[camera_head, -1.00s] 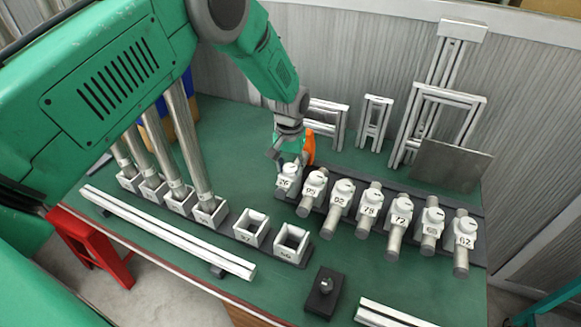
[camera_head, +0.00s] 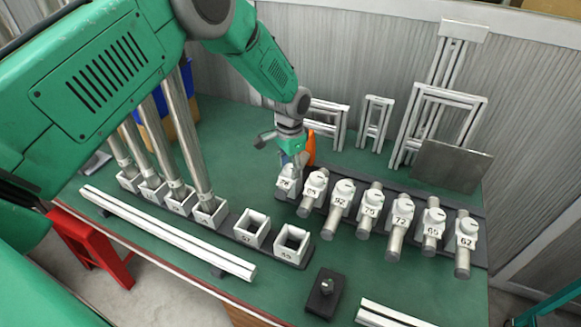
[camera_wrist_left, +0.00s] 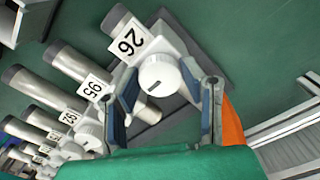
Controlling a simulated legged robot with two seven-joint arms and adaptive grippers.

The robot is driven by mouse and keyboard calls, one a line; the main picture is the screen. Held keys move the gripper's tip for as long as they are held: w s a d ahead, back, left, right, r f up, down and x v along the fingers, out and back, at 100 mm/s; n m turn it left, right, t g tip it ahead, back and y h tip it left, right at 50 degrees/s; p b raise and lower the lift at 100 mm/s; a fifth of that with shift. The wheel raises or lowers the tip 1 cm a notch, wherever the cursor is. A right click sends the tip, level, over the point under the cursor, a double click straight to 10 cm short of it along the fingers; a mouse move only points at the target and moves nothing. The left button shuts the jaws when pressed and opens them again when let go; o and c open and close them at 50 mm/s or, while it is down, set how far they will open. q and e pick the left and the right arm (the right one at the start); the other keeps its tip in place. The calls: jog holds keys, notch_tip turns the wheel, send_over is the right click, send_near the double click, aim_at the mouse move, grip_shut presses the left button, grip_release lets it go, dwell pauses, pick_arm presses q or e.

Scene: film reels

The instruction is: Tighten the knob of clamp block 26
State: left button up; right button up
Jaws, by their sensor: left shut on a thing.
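Clamp block 26 (camera_head: 285,184) is the leftmost white block in the row on the dark rail, with its number facing front. The left wrist view shows its number plate (camera_wrist_left: 128,42) and its round white slotted knob (camera_wrist_left: 160,76). My left gripper (camera_head: 292,164) comes down from above onto this block. In the left wrist view its two fingers (camera_wrist_left: 165,95) stand on either side of the knob, and it is shut on it. In the head view the gripper partly hides the knob. My right gripper is not in view.
More numbered clamp blocks (camera_head: 372,206) with metal cylinders stand close to the right. Square holders (camera_head: 253,230) and upright tubes (camera_head: 197,150) stand to the left. An orange item (camera_head: 310,149) is just behind the gripper. Aluminium frames (camera_head: 435,115) stand at the back.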

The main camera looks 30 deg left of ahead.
aim_at(291, 167)
pick_arm(q)
jog(key=shift+w+r, duration=0.2)
jog(key=shift+w, duration=0.1)
jog(key=o, duration=1)
jog(key=shift+o, duration=0.7)
jog(key=shift+s+f, duration=0.1)
jog(key=shift+f, duration=0.05)
jog(key=shift+r, duration=0.25)
notch_tip(291, 167, up, 11)
jog(key=shift+r, duration=0.15)
